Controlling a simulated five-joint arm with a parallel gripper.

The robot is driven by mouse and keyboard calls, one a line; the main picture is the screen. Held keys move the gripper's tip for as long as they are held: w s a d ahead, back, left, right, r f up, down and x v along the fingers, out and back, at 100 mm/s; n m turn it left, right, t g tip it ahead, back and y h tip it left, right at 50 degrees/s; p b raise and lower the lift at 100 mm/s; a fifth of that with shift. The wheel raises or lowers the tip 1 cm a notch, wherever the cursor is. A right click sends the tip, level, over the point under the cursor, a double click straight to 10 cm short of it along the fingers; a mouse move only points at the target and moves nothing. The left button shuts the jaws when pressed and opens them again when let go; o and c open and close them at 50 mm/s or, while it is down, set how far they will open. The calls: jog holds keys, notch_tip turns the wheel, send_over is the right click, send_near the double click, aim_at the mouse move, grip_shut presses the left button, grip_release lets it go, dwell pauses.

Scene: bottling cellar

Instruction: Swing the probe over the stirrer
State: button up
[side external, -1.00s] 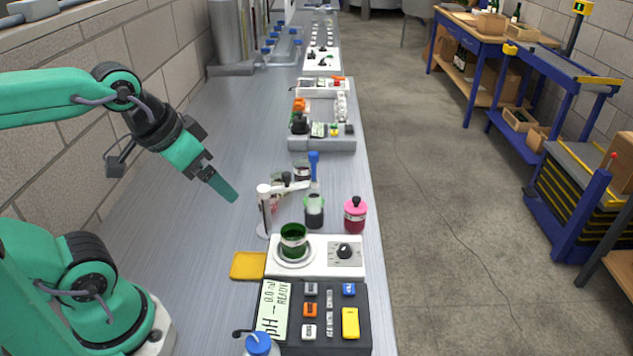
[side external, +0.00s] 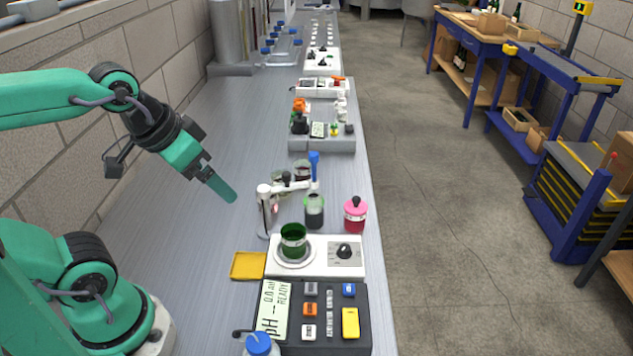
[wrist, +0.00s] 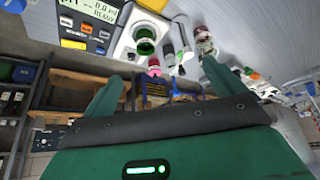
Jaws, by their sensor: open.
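The probe (side external: 314,166) has a blue top and hangs at the end of a white swing arm (side external: 295,187) on an upright post (side external: 264,215). It lines up with a dark, green-rimmed jar (side external: 314,213); I cannot tell how deep its tip sits. The white stirrer (side external: 318,266) is in front of it, with a round plate, a knob and a beaker of green liquid (side external: 293,238). The beaker also shows in the wrist view (wrist: 145,40). My gripper (side external: 232,196) is open and empty, above the bench left of the post, apart from it. Both fingers show in the wrist view (wrist: 162,72).
A pink-lidded jar (side external: 355,216) stands right of the green-rimmed jar. A pH meter (side external: 326,335) and a blue-capped bottle (side external: 259,344) are in front. The bench left of the post is clear.

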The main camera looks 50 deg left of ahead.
jog(key=shift+w+r, duration=0.15)
jog(key=shift+w, duration=0.05)
jog(key=c, duration=1)
jog(key=shift+w+a+r+g, duration=0.1)
jog(key=shift+w+r+g, duration=0.2)
jog(key=shift+w, duration=0.3)
jog(key=shift+c, duration=0.9)
jog(key=m+g, duration=0.4)
jog(key=g, duration=0.1)
send_near(286, 174)
jog(key=shift+s+f, duration=0.2)
jog(key=shift+s, duration=0.1)
jog(key=shift+w+f, duration=0.25)
jog(key=shift+w, duration=0.15)
jog(key=shift+f, duration=3.9)
